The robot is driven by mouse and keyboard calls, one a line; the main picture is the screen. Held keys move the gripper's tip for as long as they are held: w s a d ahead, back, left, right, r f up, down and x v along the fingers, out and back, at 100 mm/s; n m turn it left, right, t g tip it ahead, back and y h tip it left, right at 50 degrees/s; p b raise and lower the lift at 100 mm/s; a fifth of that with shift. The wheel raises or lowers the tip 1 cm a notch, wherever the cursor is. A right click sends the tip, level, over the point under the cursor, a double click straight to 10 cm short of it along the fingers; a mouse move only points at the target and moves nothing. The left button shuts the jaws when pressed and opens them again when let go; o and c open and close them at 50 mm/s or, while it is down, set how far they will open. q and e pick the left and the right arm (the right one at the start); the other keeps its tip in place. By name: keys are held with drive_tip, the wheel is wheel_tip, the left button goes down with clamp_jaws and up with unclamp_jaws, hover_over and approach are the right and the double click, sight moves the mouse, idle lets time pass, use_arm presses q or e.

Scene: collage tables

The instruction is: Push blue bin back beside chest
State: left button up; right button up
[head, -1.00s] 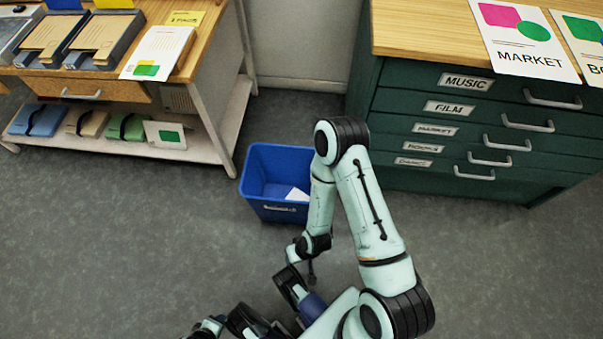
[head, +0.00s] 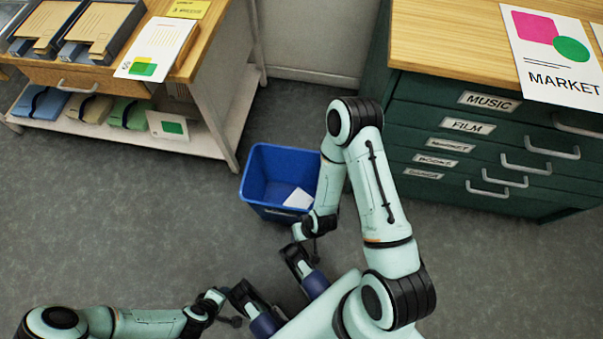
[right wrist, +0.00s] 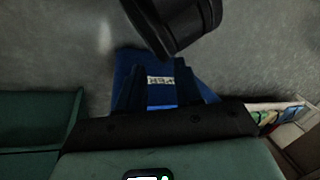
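The blue bin (head: 262,205) stands upright on the floor between the wooden table and the green chest (head: 418,112), with white paper inside. My right arm's elbow and forearm cover part of its right side in the head view. In the right wrist view the bin (right wrist: 158,63) and its pale front label appear between the two dark fingers of my right gripper (right wrist: 158,72). The fingers are spread apart, with no clear grip on the bin; contact cannot be told. My left gripper (head: 236,321) is low in the head view, away from the bin, its fingers too small to read.
The wooden table (head: 205,55) at left has a lower shelf (head: 190,143) with folders, and its leg stands close to the bin's left side. A pale wall (head: 310,40) is behind. The grey floor (head: 120,220) at front left is clear.

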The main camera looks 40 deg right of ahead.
sight(302, 212)
drive_tip(key=w+d+r+m+h, duration=0.1)
drive_tip(key=w+d+m, duration=0.2)
drive_tip(key=m, duration=0.8)
drive_tip(key=w+d+r+m+g+h, duration=0.1)
drive_tip(key=w+m, duration=0.4)
drive_tip(key=m, duration=0.7)
drive_tip(key=d+h, duration=0.1)
drive_tip(key=d, duration=0.1)
drive_tip(key=shift+d+g, duration=0.3)
drive_tip(key=shift+w+f, duration=0.1)
drive_tip(key=shift+f, duration=0.05)
